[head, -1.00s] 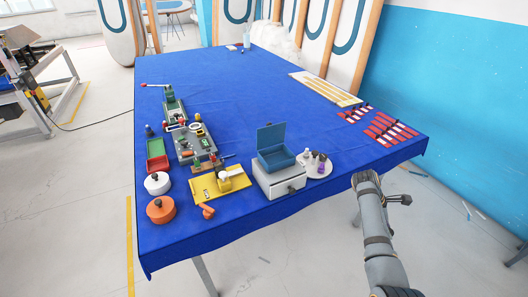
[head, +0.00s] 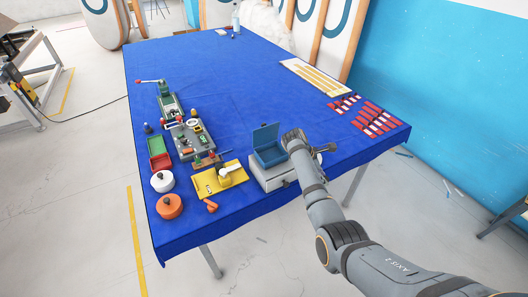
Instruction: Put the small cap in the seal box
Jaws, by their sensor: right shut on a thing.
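The blue seal box (head: 268,157) stands with its lid (head: 265,137) raised, on top of a light grey drawer unit (head: 262,176) near the table's front edge. My right gripper (head: 294,142) is right beside the box's right side in the picture. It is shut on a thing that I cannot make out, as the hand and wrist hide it. I cannot tell whether the gripper is over the box or behind it. The small cap is not recognisable in the head view. My left gripper is not in view.
A yellow tray (head: 206,188) with a white item, orange and white round containers (head: 169,206), and a grey fixture board (head: 200,146) stand left of the box. Red striped pieces (head: 375,120) lie at the right. The blue table's (head: 235,80) middle is clear.

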